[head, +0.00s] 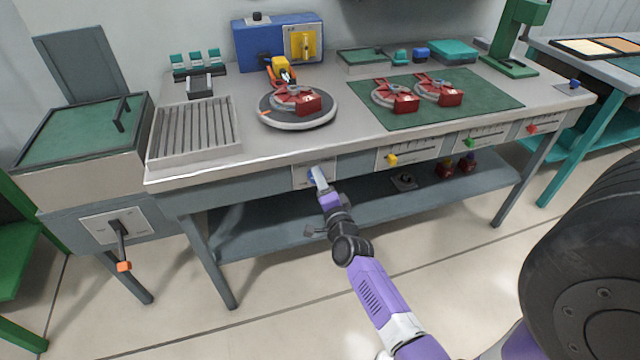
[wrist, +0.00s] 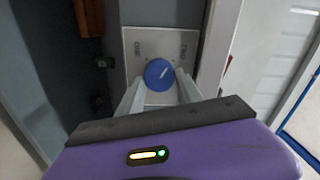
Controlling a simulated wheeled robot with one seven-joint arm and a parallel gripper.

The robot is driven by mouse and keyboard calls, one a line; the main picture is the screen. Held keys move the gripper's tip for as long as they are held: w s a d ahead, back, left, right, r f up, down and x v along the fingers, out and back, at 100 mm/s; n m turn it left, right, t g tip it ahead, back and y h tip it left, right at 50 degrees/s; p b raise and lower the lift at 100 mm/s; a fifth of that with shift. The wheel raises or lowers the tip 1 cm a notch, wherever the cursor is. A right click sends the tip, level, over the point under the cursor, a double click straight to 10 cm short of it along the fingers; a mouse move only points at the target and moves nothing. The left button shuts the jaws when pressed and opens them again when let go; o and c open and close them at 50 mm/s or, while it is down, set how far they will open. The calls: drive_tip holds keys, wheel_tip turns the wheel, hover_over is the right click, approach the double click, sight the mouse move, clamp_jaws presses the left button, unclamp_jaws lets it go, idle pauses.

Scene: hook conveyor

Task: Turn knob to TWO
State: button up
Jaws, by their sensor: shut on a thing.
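The knob (wrist: 159,74) is blue and round with a white pointer line, on a pale plate (wrist: 135,42) with markings at its two upper corners; the left one looks like ONE, the right one is blurred. In the wrist view the pointer tilts toward the upper right. In the head view the plate (head: 301,180) is on the bench's front edge, left of centre, with the knob mostly behind my gripper (head: 317,177). My gripper's two pale fingers (wrist: 158,84) are shut on the knob, one on each side.
Yellow (head: 391,159), green (head: 470,143) and red (head: 532,128) sliders sit further right on the bench front. A round turntable (head: 298,122) carries a red part (head: 296,98) above the knob. A lower shelf (head: 270,232) runs beneath. An orange-tipped lever (head: 123,264) hangs at left.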

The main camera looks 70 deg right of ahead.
drive_tip(key=shift+f+m, duration=0.1)
drive_tip(key=shift+m, duration=1.2)
drive_tip(key=shift+m+b, duration=0.3)
drive_tip(key=o, duration=1.4)
drive_tip(key=shift+c, duration=0.2)
drive_tip(key=shift+s+a, duration=0.1)
drive_tip(key=v, duration=0.7)
drive_tip(key=shift+s+a+p, duration=0.2)
drive_tip(key=shift+s+p, duration=0.05)
drive_tip(key=shift+p, duration=0.2)
